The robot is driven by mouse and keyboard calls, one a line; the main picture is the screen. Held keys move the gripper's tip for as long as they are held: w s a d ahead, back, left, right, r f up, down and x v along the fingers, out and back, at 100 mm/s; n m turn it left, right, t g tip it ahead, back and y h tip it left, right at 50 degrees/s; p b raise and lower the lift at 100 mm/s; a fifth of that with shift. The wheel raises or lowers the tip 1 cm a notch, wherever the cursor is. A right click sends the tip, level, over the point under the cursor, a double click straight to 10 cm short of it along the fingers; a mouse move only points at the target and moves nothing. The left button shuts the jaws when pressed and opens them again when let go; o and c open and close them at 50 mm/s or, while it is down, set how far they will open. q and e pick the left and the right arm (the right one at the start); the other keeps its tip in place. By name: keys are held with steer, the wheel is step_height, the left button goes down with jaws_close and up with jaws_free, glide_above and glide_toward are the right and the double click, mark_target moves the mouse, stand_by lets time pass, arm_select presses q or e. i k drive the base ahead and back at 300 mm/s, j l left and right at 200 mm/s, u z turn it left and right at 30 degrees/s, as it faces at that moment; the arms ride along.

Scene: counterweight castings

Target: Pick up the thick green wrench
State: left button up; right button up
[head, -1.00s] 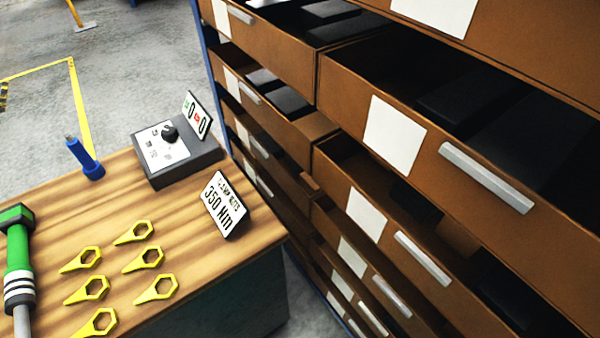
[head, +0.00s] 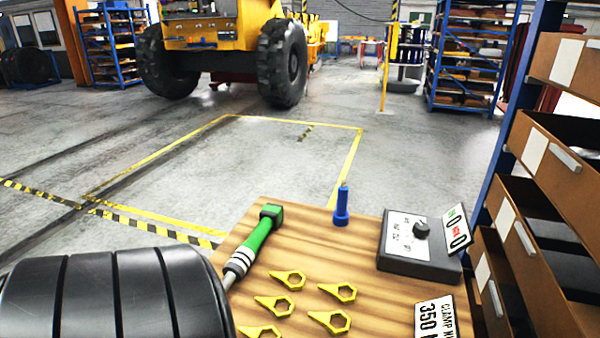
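The thick green wrench (head: 258,236) lies on the wooden table (head: 300,232) near its left edge in the head view. It has a green body, a dark head with a green end at the top, white and black rings, and a grey shaft. The lower end of the shaft is hidden behind a large black ribbed cylinder (head: 90,295) at the lower left. Neither of my grippers is in view.
Several yellow ring-shaped pieces (head: 288,279) lie right of the wrench. A blue tool (head: 342,205) stands upright at the table's far edge. A grey control box (head: 415,247) and a sign (head: 437,318) are on the right. Brown drawers (head: 555,160) stand beyond. Open floor (head: 250,170) lies behind the table.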

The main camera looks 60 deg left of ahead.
mark_target(271, 215)
steer(key=u, duration=2.25)
